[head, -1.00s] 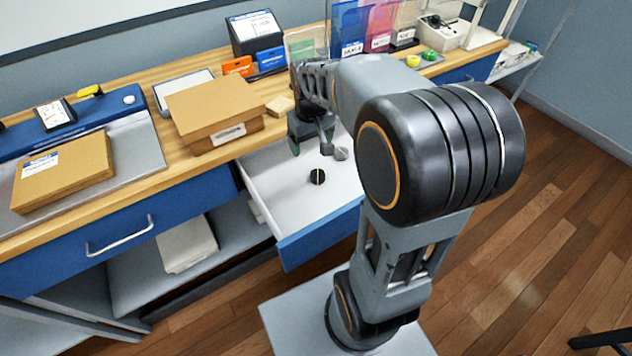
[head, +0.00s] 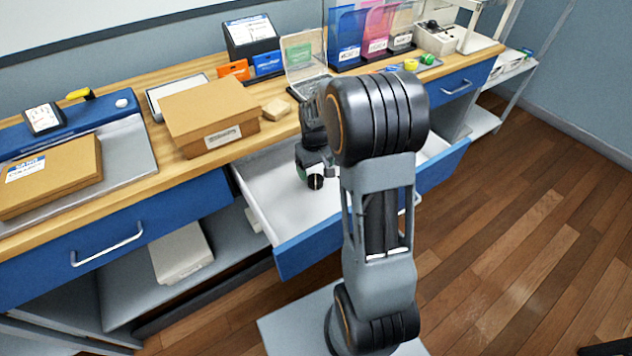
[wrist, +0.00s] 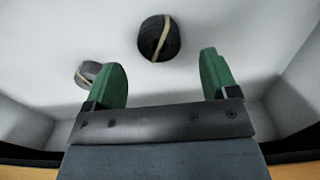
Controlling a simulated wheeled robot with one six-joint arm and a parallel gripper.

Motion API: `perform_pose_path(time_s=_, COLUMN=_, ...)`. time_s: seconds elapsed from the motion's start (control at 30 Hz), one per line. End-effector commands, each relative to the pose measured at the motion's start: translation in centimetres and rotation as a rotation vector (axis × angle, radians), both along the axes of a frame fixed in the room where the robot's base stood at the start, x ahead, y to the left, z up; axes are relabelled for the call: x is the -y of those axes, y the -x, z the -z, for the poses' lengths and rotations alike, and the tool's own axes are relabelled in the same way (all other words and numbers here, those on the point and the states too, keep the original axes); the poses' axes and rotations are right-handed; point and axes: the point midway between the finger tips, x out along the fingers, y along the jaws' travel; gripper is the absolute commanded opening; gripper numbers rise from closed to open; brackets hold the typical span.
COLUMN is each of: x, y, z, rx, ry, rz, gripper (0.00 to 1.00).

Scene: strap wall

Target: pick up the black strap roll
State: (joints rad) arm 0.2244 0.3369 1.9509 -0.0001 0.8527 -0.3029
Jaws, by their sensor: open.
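The black strap roll (head: 316,182) sits in the open drawer, just in front of my gripper in the head view. In the wrist view the black strap roll (wrist: 154,38), dark with a tan band, lies beyond the fingertips, roughly centred on the gap between them. My gripper (wrist: 164,75) has its green fingers spread and empty. In the head view my gripper (head: 314,171) is low over the drawer, partly hidden by my arm. A grey roll (wrist: 88,73) with a tan band lies beside the left finger in the wrist view.
The open white drawer (head: 270,190) has a blue front and walls close around my gripper. A cardboard box (head: 207,110) stands on the wooden bench to the left. A clear-lidded case (head: 305,65) stands on the bench behind the drawer.

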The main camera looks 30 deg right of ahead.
Motion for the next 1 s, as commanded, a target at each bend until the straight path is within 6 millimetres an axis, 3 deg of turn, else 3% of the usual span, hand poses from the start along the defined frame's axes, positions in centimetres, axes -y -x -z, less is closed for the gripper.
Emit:
perform_pose_path(time_s=0.3, x=0.1, y=0.0, z=4.2, rx=-0.004, ry=-0.001, rz=0.0, gripper=0.8)
perform_pose_path(time_s=0.67, x=0.1, y=0.0, z=4.9, rx=-0.001, ry=0.0, rz=0.0, gripper=0.8)
perform_pose_path(time_s=1.0, x=0.1, y=0.0, z=4.9, rx=-0.001, ry=0.0, rz=0.0, gripper=0.49)
